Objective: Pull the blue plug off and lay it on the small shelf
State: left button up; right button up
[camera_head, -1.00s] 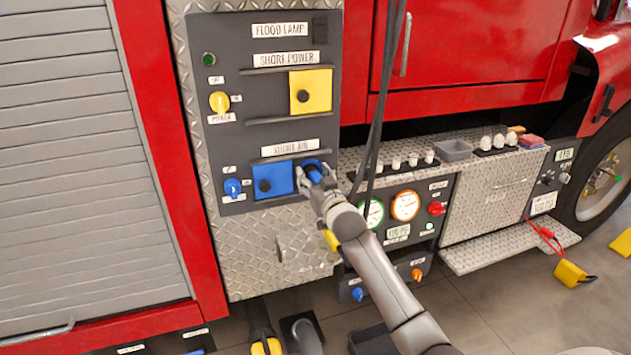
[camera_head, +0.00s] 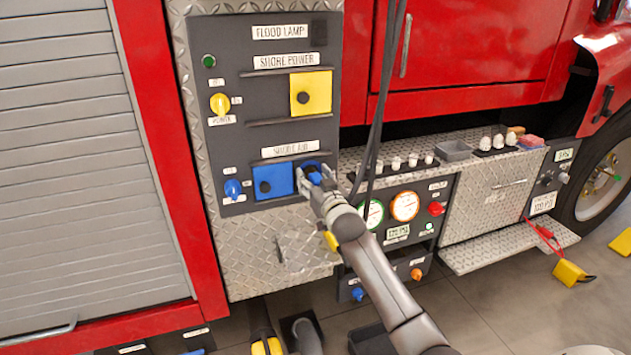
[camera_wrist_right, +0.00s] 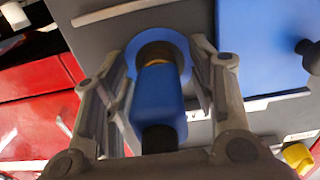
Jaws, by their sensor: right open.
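The blue plug (camera_wrist_right: 160,95) sits at the round blue-ringed socket (camera_wrist_right: 148,44) on the dark panel, with a brass collar showing between them. In the head view the plug (camera_head: 314,178) is small and partly hidden by my right gripper (camera_head: 316,182). My right gripper (camera_wrist_right: 165,75) is open, with one finger on each side of the plug and gaps visible beside it. A square blue cover (camera_head: 273,181) is left of the socket. My left gripper is not in view. I cannot tell for certain which ledge is the small shelf.
Narrow ledges cross the panel above (camera_head: 289,121) and below the yellow cover (camera_head: 311,92). Dark cables (camera_head: 377,110) hang close to the right of my gripper. A fold-down tread-plate step (camera_head: 510,243) is at the right. A blue knob (camera_head: 233,188) is left on the panel.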

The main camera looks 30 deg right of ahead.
jog(key=shift+c, duration=0.4)
grip_shut()
jog(key=shift+r, duration=0.1)
jog(key=shift+s, duration=0.1)
jog(key=shift+s+a+p, duration=0.15)
jog(key=shift+s+p, duration=0.3)
jog(key=shift+s, duration=0.1)
jog(key=shift+p+v, duration=1.35)
jog(key=shift+v, duration=0.95)
